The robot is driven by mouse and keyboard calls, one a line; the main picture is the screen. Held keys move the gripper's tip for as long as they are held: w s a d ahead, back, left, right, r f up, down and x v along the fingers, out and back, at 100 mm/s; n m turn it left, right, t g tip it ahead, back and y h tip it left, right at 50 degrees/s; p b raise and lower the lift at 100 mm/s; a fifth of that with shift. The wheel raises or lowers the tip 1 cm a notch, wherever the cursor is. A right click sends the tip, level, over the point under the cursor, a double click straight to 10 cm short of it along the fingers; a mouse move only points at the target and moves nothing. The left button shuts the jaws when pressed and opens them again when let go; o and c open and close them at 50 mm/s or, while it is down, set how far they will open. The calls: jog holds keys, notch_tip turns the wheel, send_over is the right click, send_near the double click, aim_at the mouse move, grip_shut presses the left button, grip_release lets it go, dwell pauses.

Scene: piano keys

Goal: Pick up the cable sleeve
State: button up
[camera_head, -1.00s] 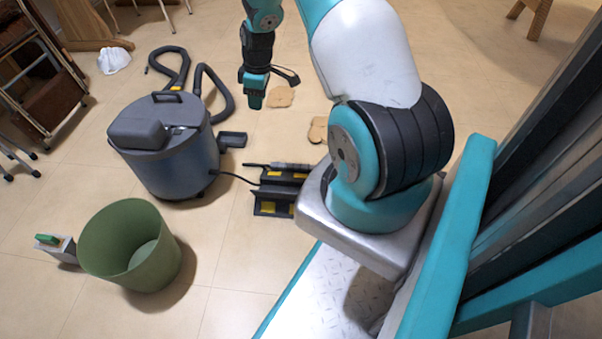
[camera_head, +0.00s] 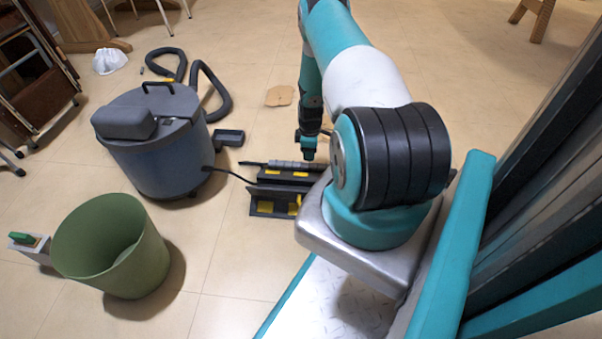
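A grey ribbed tube, which looks like the cable sleeve (camera_head: 288,164), lies along the far top edge of a black and yellow cable ramp (camera_head: 265,193) on the floor. A dark cable runs out of its left end. Its right end is close to or behind my arm. My gripper (camera_head: 308,155) points down at the right part of the sleeve, close above or just beyond it. I cannot tell whether it touches. The fingers are too small to show whether they are open or shut.
A blue-grey vacuum cleaner (camera_head: 155,150) with a black hose (camera_head: 215,92) stands left of the ramp. A flat tan piece (camera_head: 279,95) lies behind. Floor between bin and ramp is clear.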

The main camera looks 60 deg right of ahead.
aim_at(310, 164)
jog(key=shift+s+f+b, duration=0.2)
jog(key=shift+f+b, duration=2.25)
jog(key=shift+f, duration=0.65)
jog(key=shift+r, duration=0.1)
jog(key=c, duration=0.6)
